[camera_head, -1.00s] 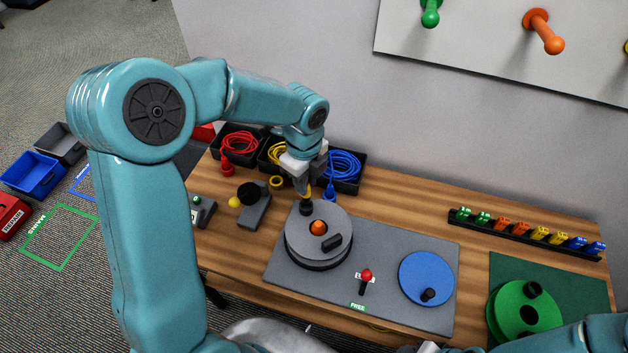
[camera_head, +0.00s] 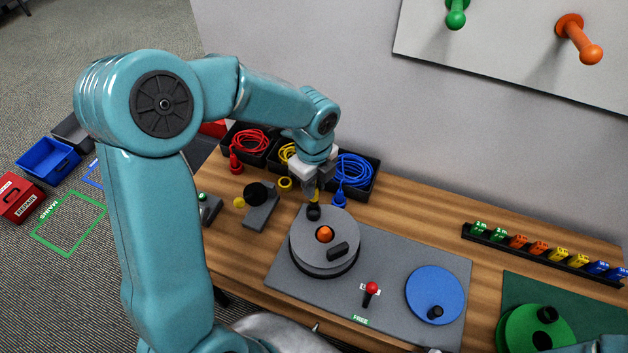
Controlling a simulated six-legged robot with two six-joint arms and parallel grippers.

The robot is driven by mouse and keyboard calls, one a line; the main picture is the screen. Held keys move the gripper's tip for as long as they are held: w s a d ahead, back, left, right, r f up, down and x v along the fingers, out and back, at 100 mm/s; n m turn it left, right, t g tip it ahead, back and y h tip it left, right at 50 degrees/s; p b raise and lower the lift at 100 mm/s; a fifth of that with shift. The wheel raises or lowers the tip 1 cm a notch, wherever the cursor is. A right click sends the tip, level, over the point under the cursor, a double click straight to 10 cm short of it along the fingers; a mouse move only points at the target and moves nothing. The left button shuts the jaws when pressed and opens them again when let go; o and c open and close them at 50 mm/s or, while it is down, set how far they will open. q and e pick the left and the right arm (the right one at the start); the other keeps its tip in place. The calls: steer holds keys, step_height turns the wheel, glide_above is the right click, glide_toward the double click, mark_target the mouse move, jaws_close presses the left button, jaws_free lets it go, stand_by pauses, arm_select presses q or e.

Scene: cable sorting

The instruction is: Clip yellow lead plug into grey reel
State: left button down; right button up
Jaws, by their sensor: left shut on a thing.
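The grey reel (camera_head: 307,245) is a round disc with an orange knob in its middle and a black handle block, set on the grey mat. A black post or clip (camera_head: 313,212) stands at its back rim. My left gripper (camera_head: 315,193) points down over that back rim. It is shut on a yellow plug (camera_head: 314,197), mostly hidden between the fingers. The plug is right above the black post; whether it touches or sits in it I cannot tell. A coiled yellow lead (camera_head: 288,153) lies in the middle black bin. My right gripper is not visible.
Red (camera_head: 249,142) and blue (camera_head: 352,170) leads lie in bins beside it. A red-knobbed lever (camera_head: 371,288) and a blue disc (camera_head: 434,292) are on the mat's right. A green reel (camera_head: 521,335) and a rack of coloured clips (camera_head: 542,250) are farther right.

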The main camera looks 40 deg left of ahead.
arm_select(q)
steer(key=shift+s+f+b, duration=0.15)
steer(key=shift+f+b, duration=0.35)
steer(key=shift+f, duration=0.3)
step_height(320, 180, down, 2)
steer(key=shift+b, duration=0.75)
steer(key=shift+f+b, duration=0.35)
steer(key=shift+f, duration=0.1)
steer(key=shift+f, duration=0.25)
steer(key=c, duration=0.9)
jaws_free()
